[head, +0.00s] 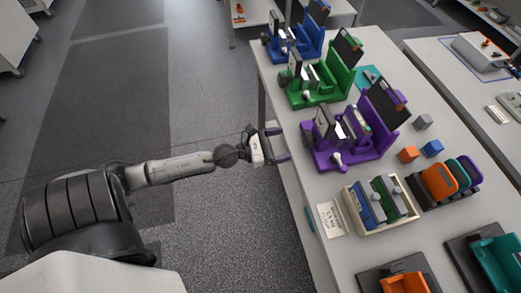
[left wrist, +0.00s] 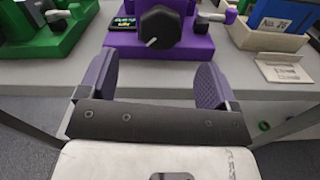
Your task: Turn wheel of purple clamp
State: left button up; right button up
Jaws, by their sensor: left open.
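The purple clamp (head: 318,156) stands on the white table near its left edge, between the green clamp and a tray of blocks. Its black wheel (left wrist: 160,27) faces me in the left wrist view, with a pale mark on its lower left. My right gripper is not in view.
A green clamp (head: 300,101) and a blue clamp (head: 312,50) stand farther back on the table. A cream tray (head: 361,225) holds blue and green pieces nearer me, beside a paper card (head: 331,218). Orange and blue cubes lie to the right.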

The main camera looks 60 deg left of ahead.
pick_arm(q)
jog(key=b+v, duration=0.3)
jog(key=v, duration=0.3)
jog(key=shift+s, duration=0.2)
dwell(0.9)
jog(key=shift+r, duration=0.1)
